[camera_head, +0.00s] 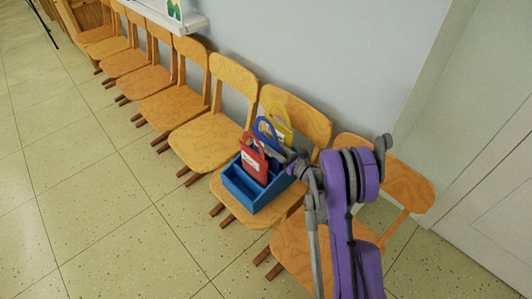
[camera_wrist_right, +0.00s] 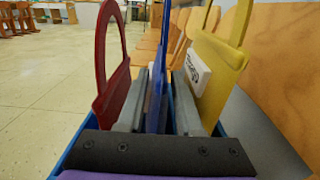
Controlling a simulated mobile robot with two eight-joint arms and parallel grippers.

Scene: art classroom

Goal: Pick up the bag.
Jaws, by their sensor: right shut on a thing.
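A blue open box (camera_head: 262,197) sits on a wooden chair. A red bag (camera_head: 254,165), a blue bag (camera_head: 259,126) and a yellow bag (camera_head: 281,127) stand upright in it, with looped handles. My right gripper (camera_head: 281,156) reaches in from the right at the box. In the right wrist view its two grey fingers (camera_wrist_right: 158,110) are shut on the blue bag (camera_wrist_right: 157,92), one on each side. The red bag (camera_wrist_right: 113,85) is left of the fingers and the yellow bag (camera_wrist_right: 218,62) is right. The lower part of the blue bag is hidden. My left gripper is out of view.
A row of wooden chairs (camera_head: 178,103) runs along the grey wall (camera_head: 330,45). Another chair (camera_head: 295,255) stands close by, partly behind my right arm. The tiled floor (camera_head: 95,190) on the left is clear. A pale door (camera_head: 485,190) is at the right.

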